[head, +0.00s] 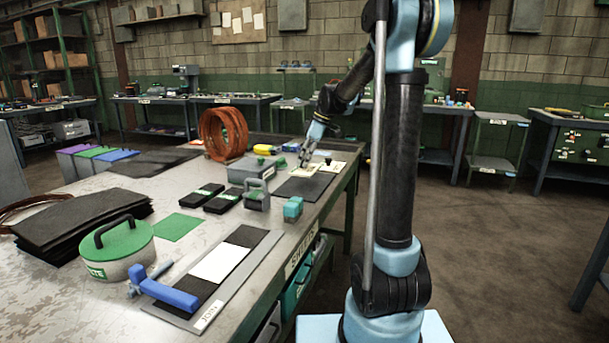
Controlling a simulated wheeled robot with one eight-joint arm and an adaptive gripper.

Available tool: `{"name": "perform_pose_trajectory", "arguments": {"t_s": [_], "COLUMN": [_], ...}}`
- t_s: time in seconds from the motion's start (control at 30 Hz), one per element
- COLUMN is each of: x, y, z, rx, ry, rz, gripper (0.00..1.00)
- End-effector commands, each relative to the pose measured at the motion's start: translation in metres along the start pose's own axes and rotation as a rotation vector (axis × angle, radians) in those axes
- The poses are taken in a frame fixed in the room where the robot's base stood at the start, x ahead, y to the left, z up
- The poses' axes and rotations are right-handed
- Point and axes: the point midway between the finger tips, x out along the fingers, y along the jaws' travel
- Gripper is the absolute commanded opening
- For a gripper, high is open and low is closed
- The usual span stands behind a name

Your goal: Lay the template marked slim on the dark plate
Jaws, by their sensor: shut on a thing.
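My gripper (303,161) is at the far right part of the bench, pointing down. It is shut on what looks like a cream template (311,169), small and partly hidden by the fingers. Another cream piece (334,167) with a dark knob lies just to the right. No marking, such as slim, can be read on either. A dark flat plate (304,188) lies on the bench just nearer than the gripper. Whether the held piece touches the plate or the bench cannot be told.
A grey block (247,170), dark pads (199,194), a grey handled weight (256,194) and a teal block (293,208) stand nearby. An orange coil (222,133) stands behind. A long jig (222,262) and a green-topped pot (122,244) fill the bench front.

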Motion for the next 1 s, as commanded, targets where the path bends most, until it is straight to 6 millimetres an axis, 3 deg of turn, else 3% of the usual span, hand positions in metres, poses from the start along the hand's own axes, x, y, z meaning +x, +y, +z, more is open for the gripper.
{"name": "perform_pose_trajectory", "arguments": {"t_s": [0.27,0.5,0.87,0.9,0.97,1.0], "x": [0.017,0.044,0.048,0.047,0.047,0.047], "y": [0.001,0.001,0.001,0.001,0.001,0.001], "z": [0.011,0.022,0.024,0.024,0.024,0.024], "rx": [0.004,0.005,0.005,0.005,0.005,0.005], "ry": [0.0,0.0,0.0,0.0,0.0,0.0], "rz": [0.002,0.002,0.002,0.002,0.002,0.002], "gripper": [0.0,0.0,0.0,0.34,0.45,0.45]}}
